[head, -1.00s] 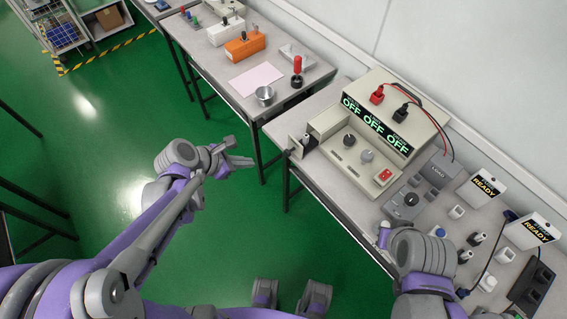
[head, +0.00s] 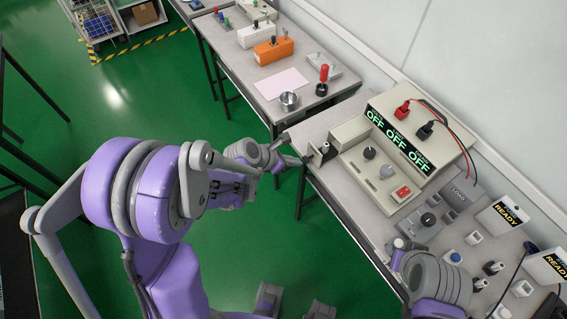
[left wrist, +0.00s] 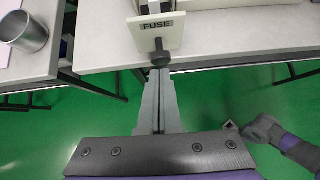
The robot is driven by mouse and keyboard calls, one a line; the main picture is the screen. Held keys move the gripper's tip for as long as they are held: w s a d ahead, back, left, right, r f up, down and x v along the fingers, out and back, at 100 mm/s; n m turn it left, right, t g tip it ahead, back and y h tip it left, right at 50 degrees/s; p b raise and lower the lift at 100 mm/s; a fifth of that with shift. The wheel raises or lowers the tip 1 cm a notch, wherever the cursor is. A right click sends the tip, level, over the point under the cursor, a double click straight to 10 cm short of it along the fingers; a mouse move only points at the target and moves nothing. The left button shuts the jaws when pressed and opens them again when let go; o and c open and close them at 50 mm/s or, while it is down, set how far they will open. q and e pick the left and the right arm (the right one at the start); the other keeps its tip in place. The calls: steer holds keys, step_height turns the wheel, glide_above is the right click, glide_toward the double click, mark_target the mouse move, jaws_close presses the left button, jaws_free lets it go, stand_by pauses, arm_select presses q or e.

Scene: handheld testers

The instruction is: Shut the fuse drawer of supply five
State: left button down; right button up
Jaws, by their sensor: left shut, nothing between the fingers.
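The power supply (head: 400,140) is a beige unit on the bench, its displays reading OFF. Its fuse drawer (head: 316,158) sticks out at the supply's left end, with a dark and white part behind its front plate. In the left wrist view the plate marked FUSE (left wrist: 175,32) has a dark knob. My left gripper (head: 293,161) is at the drawer's outer side. In the left wrist view its fingers (left wrist: 158,76) are together and empty, pointing at the knob; whether they touch it I cannot tell. My right gripper (head: 399,244) is low at the bench's front edge, its fingers unclear.
A grey tester (head: 420,225), white READY units (head: 505,215) and small plugs stand at the right of the bench. Red and black leads run from the supply's top. A second table (head: 245,75) holds a metal cup (head: 289,102). A gap separates the tables.

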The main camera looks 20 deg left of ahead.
mark_target(313, 148)
arm_select(q)
steer(key=shift+w+d, duration=0.25)
steer(key=shift+w, duration=0.05)
steer(key=w+d, duration=0.1)
steer(key=w, duration=0.1)
steer(key=w+d+b, duration=0.1)
steer(key=w+d, duration=0.2)
steer(key=w, duration=0.1)
steer(key=shift+d+f, duration=0.1)
steer(key=shift+d, duration=0.3)
steer(key=shift+w, duration=0.1)
steer(key=shift+a, duration=0.1)
